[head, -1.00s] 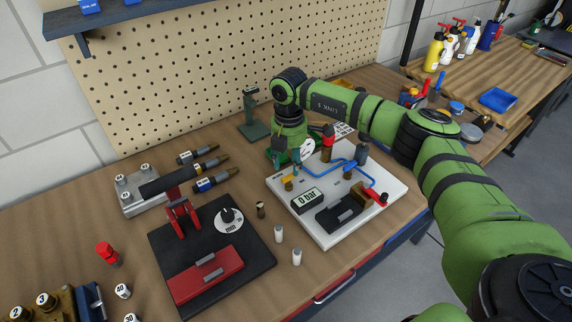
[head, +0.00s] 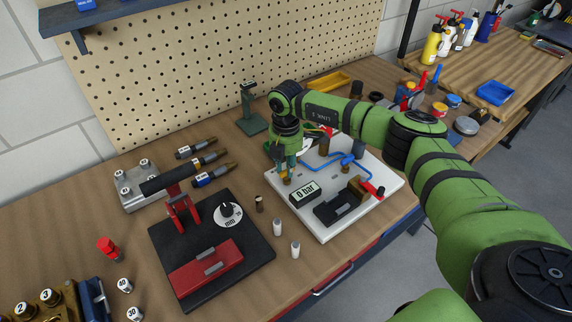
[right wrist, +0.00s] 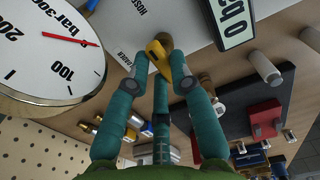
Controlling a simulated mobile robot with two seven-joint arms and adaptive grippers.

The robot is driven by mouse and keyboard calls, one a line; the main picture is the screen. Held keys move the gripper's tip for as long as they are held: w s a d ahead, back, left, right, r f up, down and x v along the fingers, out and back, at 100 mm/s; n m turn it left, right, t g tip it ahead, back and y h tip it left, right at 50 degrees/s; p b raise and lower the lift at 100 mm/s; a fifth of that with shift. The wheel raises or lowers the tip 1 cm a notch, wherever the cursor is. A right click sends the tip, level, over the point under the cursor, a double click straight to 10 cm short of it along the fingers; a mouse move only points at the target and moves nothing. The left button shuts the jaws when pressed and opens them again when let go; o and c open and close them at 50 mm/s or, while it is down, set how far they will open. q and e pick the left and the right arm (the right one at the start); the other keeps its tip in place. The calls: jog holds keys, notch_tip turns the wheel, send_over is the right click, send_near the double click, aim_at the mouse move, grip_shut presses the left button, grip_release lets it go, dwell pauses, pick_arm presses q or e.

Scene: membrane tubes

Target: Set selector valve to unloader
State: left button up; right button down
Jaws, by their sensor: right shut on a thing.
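The selector valve's yellow handle (head: 286,181) stands at the left side of the white panel (head: 325,228). My right gripper (head: 286,174) reaches down to it from above. In the right wrist view my right gripper (right wrist: 160,60) is shut on the yellow handle (right wrist: 156,56), with teal fingers on either side of it. A label ending in "LOADER" (right wrist: 124,59) is beside the handle, partly covered, and a "HOSE" label (right wrist: 139,8) lies further off. I cannot tell which label the handle points to. My left gripper is not in view.
The panel also carries a "0 bar" display (head: 305,194), blue tubing (head: 341,158) and a red lever (head: 373,188). A round gauge (right wrist: 50,48) is close to the fingers. A black plate (head: 178,238) with a red press and dial lies left, with small vials (head: 277,227) between.

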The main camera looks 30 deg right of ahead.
jog(key=shift+a+f+n+b, duration=0.15)
jog(key=shift+n+b, duration=0.9)
jog(key=shift+n, duration=0.85)
jog(key=n+b, duration=0.3)
jog(key=n, duration=0.2)
jog(key=shift+s+n, duration=0.1)
jog(key=shift+n, duration=0.2)
jog(key=n+b, duration=0.2)
jog(key=n, duration=0.2)
jog(key=shift+s+a, duration=0.1)
jog(key=shift+s+n+b, duration=0.1)
jog(key=shift+n+b, duration=0.95)
jog(key=shift+n, duration=1.25)
jog(key=c, duration=1.1)
grip_release()
